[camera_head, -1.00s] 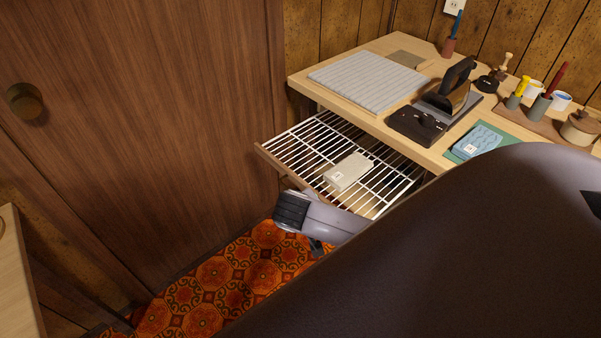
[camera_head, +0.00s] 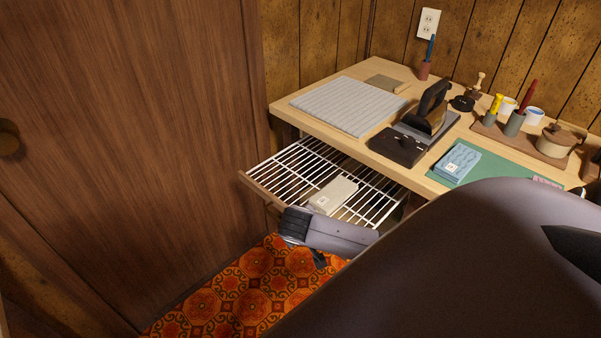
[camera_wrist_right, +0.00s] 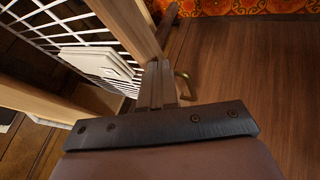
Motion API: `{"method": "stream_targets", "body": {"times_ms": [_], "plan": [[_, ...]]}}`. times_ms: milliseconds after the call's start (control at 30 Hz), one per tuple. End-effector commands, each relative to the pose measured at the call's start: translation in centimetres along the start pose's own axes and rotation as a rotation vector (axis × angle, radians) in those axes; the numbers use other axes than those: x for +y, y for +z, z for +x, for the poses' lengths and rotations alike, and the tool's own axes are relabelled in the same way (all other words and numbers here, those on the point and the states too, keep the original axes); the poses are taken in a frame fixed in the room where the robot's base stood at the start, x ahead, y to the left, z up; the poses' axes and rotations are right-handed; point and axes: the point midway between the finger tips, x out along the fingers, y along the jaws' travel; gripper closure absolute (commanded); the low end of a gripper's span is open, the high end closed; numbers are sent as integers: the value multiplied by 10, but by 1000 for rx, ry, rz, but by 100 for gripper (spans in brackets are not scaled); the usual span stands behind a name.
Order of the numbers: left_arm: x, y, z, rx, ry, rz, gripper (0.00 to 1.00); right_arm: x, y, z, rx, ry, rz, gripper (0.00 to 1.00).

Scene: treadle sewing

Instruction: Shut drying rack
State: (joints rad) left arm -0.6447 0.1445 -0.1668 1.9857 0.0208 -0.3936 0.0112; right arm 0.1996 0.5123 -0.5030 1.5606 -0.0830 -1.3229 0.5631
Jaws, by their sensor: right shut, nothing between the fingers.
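The drying rack (camera_head: 292,176), a pull-out frame of white bars with a wooden front rail, stands out from under the tabletop. A pale block with a small label (camera_head: 334,195) lies on its bars. In the right wrist view the bars (camera_wrist_right: 68,25) and the wooden front rail (camera_wrist_right: 128,25) show at upper left. My right gripper (camera_wrist_right: 158,78) is shut and empty, its tips at or very near the outer side of the front rail; contact is unclear. In the head view its wrist is in front of the rack, and the fingertips are hard to make out. My left gripper is not in view.
The wooden table (camera_head: 290,117) holds a grey ribbed mat (camera_head: 348,105), an iron (camera_head: 430,108), a dark block (camera_head: 397,146) and a blue packet (camera_head: 458,161). A brass handle (camera_wrist_right: 184,84) is close beside my right fingers. A large wooden door (camera_head: 130,130) stands at left.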

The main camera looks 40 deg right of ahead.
Motion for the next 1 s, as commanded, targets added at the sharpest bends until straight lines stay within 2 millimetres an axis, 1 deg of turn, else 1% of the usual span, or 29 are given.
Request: {"method": "stream_targets", "body": {"times_ms": [167,267,400,600,700,833,1000], "plan": [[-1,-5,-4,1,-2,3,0,24,0,10,-2,6,1,100],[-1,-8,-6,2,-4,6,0,42,0,19,-4,7,2,100],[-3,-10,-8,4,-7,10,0,71,0,35,-4,7,2,100],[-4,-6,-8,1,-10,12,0,110,0,57,-2,7,3,100],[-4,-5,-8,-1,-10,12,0,127,0,66,-2,6,2,100],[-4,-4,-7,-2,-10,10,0,143,0,75,0,5,2,100],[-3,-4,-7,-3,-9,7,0,155,0,82,0,4,1,100]]}}
